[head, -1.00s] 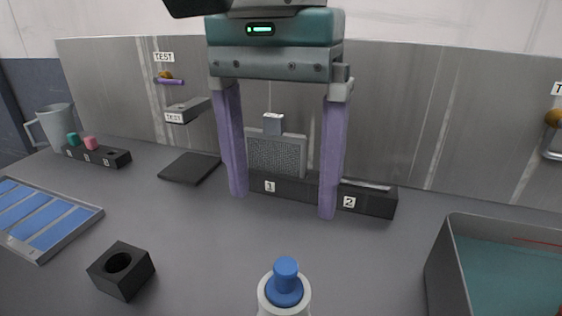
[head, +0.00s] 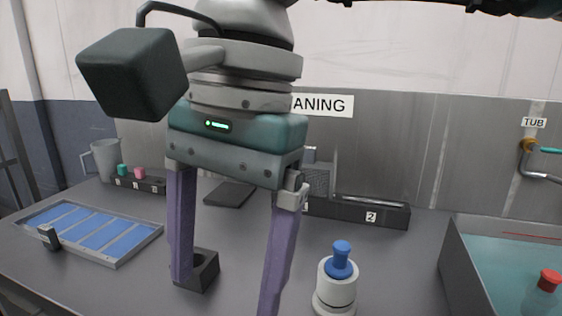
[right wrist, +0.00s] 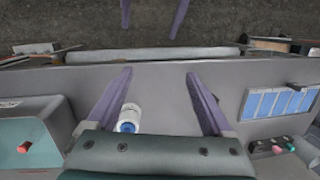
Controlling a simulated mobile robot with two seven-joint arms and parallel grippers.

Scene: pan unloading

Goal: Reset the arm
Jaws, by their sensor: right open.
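My right gripper (head: 225,285) hangs in the middle of the head view, its two long purple fingers spread wide and empty. Its wrist is above it and the arm leaves at the top. The fingers also show spread in the right wrist view (right wrist: 160,90), with the bottle (right wrist: 129,118) appearing near one finger. In the head view the white bottle with a blue top (head: 336,292) stands right of the fingers. The left finger overlaps the black block (head: 204,270); contact cannot be told. Two purple finger-like parts at the top of the right wrist view may be my left gripper.
A blue-panelled tray (head: 143,246) lies left. A black slotted rack (head: 345,209) stands along the back wall, partly hidden by my gripper. A tub (head: 470,262) with a red-capped bottle (head: 541,296) is at right. A pitcher (head: 105,158) and dark plate (head: 230,192) are behind.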

